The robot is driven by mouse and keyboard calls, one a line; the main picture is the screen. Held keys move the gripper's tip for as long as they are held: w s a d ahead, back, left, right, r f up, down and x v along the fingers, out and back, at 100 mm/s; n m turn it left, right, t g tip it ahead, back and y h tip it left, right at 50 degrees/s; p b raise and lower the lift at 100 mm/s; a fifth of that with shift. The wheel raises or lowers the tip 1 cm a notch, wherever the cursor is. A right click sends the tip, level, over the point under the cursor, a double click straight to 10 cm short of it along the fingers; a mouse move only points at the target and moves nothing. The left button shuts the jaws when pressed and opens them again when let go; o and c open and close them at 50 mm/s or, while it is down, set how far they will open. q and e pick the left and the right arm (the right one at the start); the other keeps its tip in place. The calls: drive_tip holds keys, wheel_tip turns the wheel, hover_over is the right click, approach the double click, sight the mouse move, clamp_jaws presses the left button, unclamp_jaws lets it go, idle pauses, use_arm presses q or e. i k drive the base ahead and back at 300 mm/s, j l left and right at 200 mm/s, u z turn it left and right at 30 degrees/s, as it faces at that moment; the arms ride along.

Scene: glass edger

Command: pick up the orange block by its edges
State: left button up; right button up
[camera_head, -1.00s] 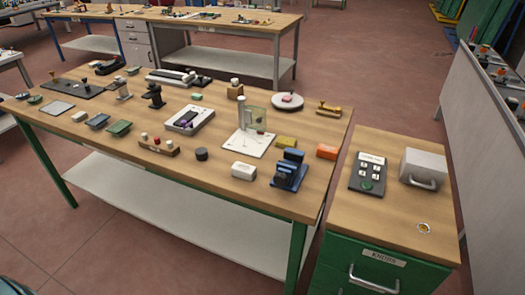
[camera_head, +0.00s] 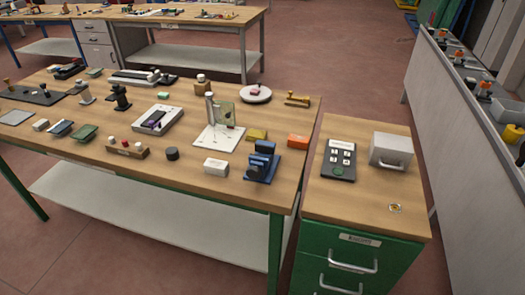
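The orange block (camera_head: 298,141) lies on the wooden workbench (camera_head: 221,185) near its right end. It is a small rectangular block, close to the table's right edge. A blue stand-like device (camera_head: 262,163) is to its left and nearer to me, and a yellow block (camera_head: 257,134) lies to its left. Nothing covers the orange block from this view. Neither of my grippers shows in the head view.
A green drawer cabinet (camera_head: 340,240) stands right of the bench, with a dark keypad (camera_head: 339,159) and a grey handled box (camera_head: 391,150) on top. A long grey counter (camera_head: 445,130) is at the right. Open floor lies between.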

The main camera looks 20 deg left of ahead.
sight(294, 140)
drive_tip(key=z, duration=1.2)
drive_tip(key=k+j, duration=0.65)
drive_tip(key=j, duration=0.25)
drive_tip(key=k+j, duration=0.35)
drive_tip(key=j, duration=0.1)
